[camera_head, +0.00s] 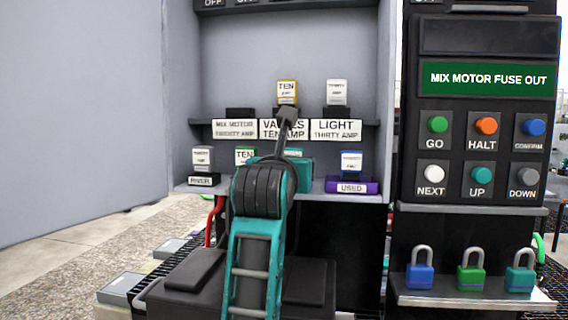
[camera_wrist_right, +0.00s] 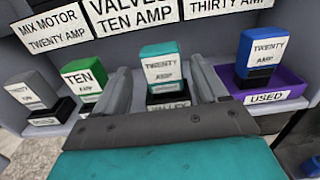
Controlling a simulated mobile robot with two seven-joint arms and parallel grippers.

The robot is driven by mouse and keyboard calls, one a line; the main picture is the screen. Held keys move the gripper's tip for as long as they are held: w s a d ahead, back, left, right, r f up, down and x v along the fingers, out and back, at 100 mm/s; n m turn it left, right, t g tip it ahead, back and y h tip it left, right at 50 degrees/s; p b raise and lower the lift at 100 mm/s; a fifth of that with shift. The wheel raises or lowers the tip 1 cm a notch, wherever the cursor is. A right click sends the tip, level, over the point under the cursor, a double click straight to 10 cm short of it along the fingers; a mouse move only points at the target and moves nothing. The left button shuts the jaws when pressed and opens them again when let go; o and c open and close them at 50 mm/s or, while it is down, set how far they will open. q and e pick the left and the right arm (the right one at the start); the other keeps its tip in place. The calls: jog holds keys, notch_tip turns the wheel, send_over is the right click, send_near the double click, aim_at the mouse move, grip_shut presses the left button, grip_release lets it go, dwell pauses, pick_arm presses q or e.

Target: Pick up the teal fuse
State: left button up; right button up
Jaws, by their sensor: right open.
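The teal fuse (camera_wrist_right: 160,52) has a white TWENTY AMP label and stands upright in a dark holder on the lower shelf. In the wrist view my right gripper (camera_wrist_right: 160,66) is open, with one finger on each side of the fuse. I see gaps between the fingers and the fuse, so it is not gripped. In the head view my right arm hides most of this spot, and only part of the teal fuse (camera_head: 293,153) shows beside it. My left gripper is not in view.
A green fuse (camera_wrist_right: 84,76) and a grey-blue fuse (camera_wrist_right: 31,88) stand to the left. A blue fuse (camera_wrist_right: 259,50) stands in the purple USED tray (camera_wrist_right: 280,95) to the right. The upper shelf (camera_head: 372,122) overhangs behind. A button panel (camera_head: 480,150) stands right, with padlocks below.

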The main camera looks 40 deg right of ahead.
jog(key=shift+w+d, duration=0.1)
jog(key=shift+d, duration=0.3)
jog(key=shift+a, duration=0.1)
jog(key=shift+c, duration=0.6)
jog(key=c, duration=1)
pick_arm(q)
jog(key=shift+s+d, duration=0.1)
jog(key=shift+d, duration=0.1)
pick_arm(e)
jog(key=shift+r, duration=0.1)
jog(key=shift+r, duration=0.45)
pick_arm(q)
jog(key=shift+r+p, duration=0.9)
jog(key=shift+p, duration=0.1)
pick_arm(e)
notch_tip(320, 180, up, 19)
